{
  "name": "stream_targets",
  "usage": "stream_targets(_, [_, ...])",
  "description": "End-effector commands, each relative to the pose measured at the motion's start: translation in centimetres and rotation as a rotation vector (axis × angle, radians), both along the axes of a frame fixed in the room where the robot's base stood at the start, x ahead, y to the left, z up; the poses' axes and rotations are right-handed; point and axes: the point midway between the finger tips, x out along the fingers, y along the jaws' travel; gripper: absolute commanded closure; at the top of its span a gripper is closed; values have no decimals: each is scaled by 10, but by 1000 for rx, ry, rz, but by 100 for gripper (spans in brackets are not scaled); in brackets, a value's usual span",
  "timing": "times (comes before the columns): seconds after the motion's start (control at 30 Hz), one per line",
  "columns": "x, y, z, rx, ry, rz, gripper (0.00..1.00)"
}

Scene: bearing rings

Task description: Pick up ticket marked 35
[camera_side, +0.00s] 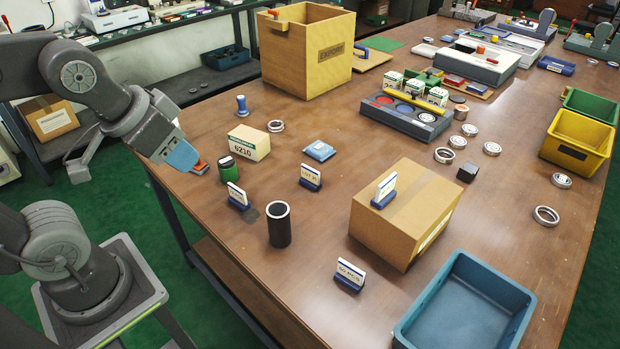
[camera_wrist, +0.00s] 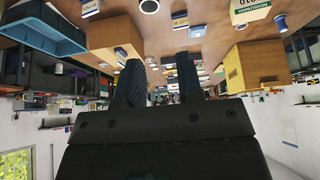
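Several white tickets stand in blue holders on the brown table: a left one (camera_side: 237,195), a middle one (camera_side: 310,176), a front one (camera_side: 350,273) and one on top of a cardboard box (camera_side: 384,189). Their print is too small for me to tell surely which reads 35. In the wrist view, upside down, a ticket with blurred print (camera_wrist: 180,20) shows above the fingers. My gripper (camera_wrist: 160,83) is open, with nothing between its fingers. In the side view my gripper (camera_side: 180,155) hangs at the table's left edge, apart from the tickets.
A black cylinder (camera_side: 279,225) stands near the left ticket. A small box marked 6210 (camera_side: 250,142) and a green-bodied stamp (camera_side: 230,170) stand behind it. The cardboard box (camera_side: 405,224) and teal tray (camera_side: 400,332) occupy the right front. Metal rings lie farther back.

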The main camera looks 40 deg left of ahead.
Motion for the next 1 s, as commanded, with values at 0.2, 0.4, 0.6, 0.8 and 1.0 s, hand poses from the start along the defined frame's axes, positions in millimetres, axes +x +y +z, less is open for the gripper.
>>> stream_targets(0.2, [0, 0, 0, 0, 0, 0, 66])
stream_targets(0.4, [0, 0, 0, 0, 0, 0, 62])
stream_targets(0.6, [5, 0, 3, -10, 7, 22, 62])
stream_targets(0.8, [50, 3, 16, -101, 79, 220, 62])
stream_targets(1.0, [123, 10, 18, -217, 170, 532, 62])
